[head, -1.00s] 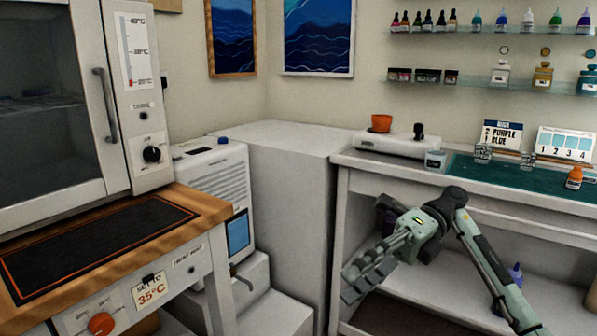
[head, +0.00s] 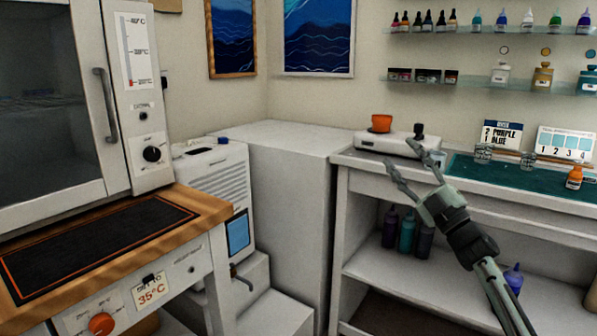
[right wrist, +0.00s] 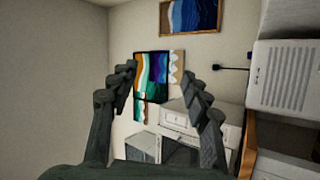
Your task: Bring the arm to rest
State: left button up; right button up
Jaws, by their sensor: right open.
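My right arm comes in from the lower right in the head view. Its gripper (head: 404,165) points up and to the left, in front of the bench's left part. The two fingers are spread apart with nothing between them. In the right wrist view the same gripper (right wrist: 160,82) shows open and empty, with wall pictures and white cabinets beyond it. My left gripper is not in view.
A heating mat (head: 95,245) lies on the wooden counter at left.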

jog(key=w+d+f+m+h, duration=0.5)
jog(key=d+f+m+h, duration=0.1)
jog(key=d+m+h, duration=0.5)
jog(key=s+d+f+m+g+h, duration=0.1)
jog(key=d+f+m+g+h, duration=0.2)
jog(key=f, duration=0.4)
jog(key=s+d+f+m+g+h, duration=0.1)
jog(key=s+f+m+g, duration=0.1)
jog(key=f+g, duration=0.35)
jog(key=s+d+f+m+g+h, duration=0.1)
jog(key=d+f+m+g+h, duration=0.15)
jog(key=f, duration=0.55)
jog(key=s+a+f+g+y, duration=0.15)
jog(key=s+a+f, duration=0.25)
jog(key=s+f, duration=0.8)
jog(key=s+a+f+g+y, duration=0.15)
jog(key=s+a+f, duration=0.25)
jog(key=s+f, duration=0.75)
jog(key=s+a+f+g, duration=0.2)
jog(key=s+f, duration=0.4)
jog(key=s, duration=0.5)
jog(key=s+a+f+g, duration=0.2)
jog(key=s+f, duration=0.4)
jog(key=s, duration=0.6)
jog(key=shift+a+n+y, duration=0.35)
jog(key=shift+a, duration=0.55)
jog(key=shift+f, duration=0.15)
